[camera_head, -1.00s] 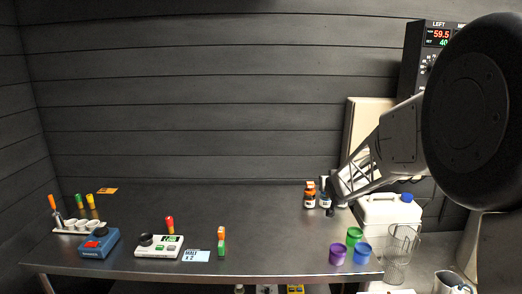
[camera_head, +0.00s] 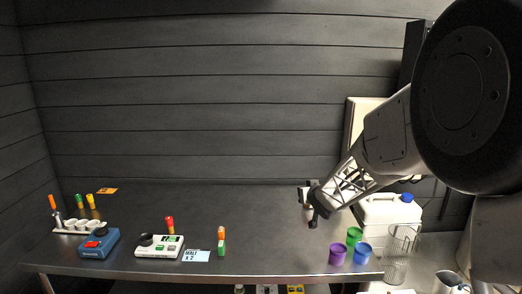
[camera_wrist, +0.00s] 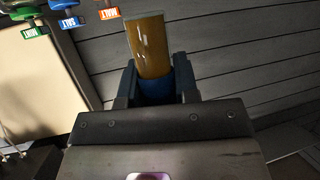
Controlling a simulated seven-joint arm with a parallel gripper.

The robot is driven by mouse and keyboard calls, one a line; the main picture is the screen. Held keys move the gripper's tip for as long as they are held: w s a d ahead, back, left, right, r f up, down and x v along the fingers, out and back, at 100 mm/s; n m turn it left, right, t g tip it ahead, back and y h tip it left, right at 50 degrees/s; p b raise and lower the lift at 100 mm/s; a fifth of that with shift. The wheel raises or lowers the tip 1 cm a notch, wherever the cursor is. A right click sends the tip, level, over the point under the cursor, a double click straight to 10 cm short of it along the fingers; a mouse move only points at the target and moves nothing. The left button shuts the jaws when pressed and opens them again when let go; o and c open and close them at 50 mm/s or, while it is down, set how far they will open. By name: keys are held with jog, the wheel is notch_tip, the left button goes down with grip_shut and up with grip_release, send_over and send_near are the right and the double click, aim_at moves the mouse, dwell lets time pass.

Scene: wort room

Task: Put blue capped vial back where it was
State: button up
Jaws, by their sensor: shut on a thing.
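My gripper (camera_wrist: 156,88) is shut on the blue capped vial (camera_wrist: 149,45). In the wrist view, the fingers are around its blue cap (camera_wrist: 157,90), and the amber body points away from the gripper. In that view I cannot clearly make out the vial against the gripper. Other vials stand on the table: a red-capped one (camera_head: 170,224), an orange and green one (camera_head: 221,240), and orange (camera_head: 53,203), green (camera_head: 79,201) and yellow (camera_head: 91,200) ones at left.
A white cup rack (camera_head: 72,231), a blue device (camera_head: 98,243), a white instrument (camera_head: 158,246) and a card (camera_head: 196,256) sit at left. Purple (camera_head: 337,254), green (camera_head: 354,236) and blue (camera_head: 363,253) cups, a wire basket (camera_head: 398,262) and a white jug (camera_head: 387,213) are at right. The table's middle is clear.

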jog(key=s+a+f+n+g+y, duration=0.3)
jog(key=s+a+f+n+g, duration=0.15)
jog(key=s+a, duration=0.55)
jog(key=s+a+f+n+g+y, duration=0.3)
jog(key=s+a+n+y, duration=0.15)
jog(key=s+a, duration=0.5)
jog(key=s+a+f+n+g+y, duration=0.4)
jog(key=s+a, duration=0.4)
jog(key=a, duration=0.4)
jog(key=w+d+f+t+h, duration=0.2)
jog(key=d+f, duration=1.1)
jog(key=f, duration=0.4)
jog(key=w+d+f+m+t+h, duration=1)
jog(key=w+d+f+m, duration=0.5)
jog(key=w+d+f, duration=0.5)
jog(key=shift+w+d+m+h, duration=0.2)
jog(key=shift+m+h, duration=0.1)
jog(key=shift+h, duration=0.95)
jog(key=shift+a+r, duration=0.1)
